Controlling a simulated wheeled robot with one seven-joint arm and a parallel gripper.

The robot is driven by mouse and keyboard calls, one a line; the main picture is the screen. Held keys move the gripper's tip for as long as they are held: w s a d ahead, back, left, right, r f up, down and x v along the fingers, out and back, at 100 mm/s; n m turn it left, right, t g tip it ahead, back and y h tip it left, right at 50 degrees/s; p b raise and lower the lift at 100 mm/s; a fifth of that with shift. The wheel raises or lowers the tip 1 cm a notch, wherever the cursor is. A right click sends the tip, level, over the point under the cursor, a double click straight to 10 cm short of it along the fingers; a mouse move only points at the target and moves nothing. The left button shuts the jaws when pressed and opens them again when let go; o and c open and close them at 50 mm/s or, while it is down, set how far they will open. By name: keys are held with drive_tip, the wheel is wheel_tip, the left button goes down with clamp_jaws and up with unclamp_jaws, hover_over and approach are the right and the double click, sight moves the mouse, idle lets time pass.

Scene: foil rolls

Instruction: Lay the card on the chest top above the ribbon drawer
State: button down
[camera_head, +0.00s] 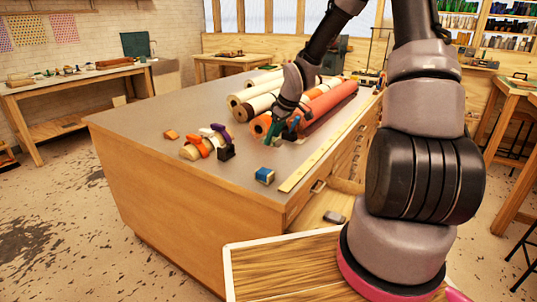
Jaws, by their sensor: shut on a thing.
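The wooden chest (165,190) has a grey top (185,118). My gripper (281,138) is low over the chest top, in front of the foil rolls. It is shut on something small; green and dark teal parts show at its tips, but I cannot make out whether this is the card. No card shows clearly elsewhere. Drawers with handles (318,186) are on the chest's right side. At least one appears pulled out, with a small grey thing (334,217) near it. I cannot tell which drawer holds ribbon.
Orange-red foil rolls (330,103) and paler rolls (262,84) lie behind my gripper. A long yellow ruler (325,157) runs along the right edge. The left part of the top is bare.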

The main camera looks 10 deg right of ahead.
sight(269, 159)
drive_tip(key=shift+f, duration=3.15)
drive_tip(key=shift+c, duration=1.3)
unclamp_jaws()
drive_tip(key=shift+f, duration=0.1)
drive_tip(key=s+d+r+m+h, duration=0.1)
drive_tip(key=s+d+r, duration=0.15)
drive_tip(key=r, duration=0.45)
drive_tip(key=s+d+r+m+h, duration=0.1)
drive_tip(key=s+r+m, duration=0.1)
drive_tip(key=s+r, duration=0.3)
drive_tip(key=s+d+r+m+h, duration=0.1)
drive_tip(key=s+d+r, duration=0.1)
drive_tip(key=r, duration=0.6)
drive_tip(key=s+r+m+t+y, duration=0.2)
drive_tip(key=s+r+m, duration=0.7)
drive_tip(key=s+r, duration=0.7)
drive_tip(key=shift+s+a+t, duration=0.2)
drive_tip(key=shift+s+t, duration=0.7)
drive_tip(key=shift+s, duration=0.1)
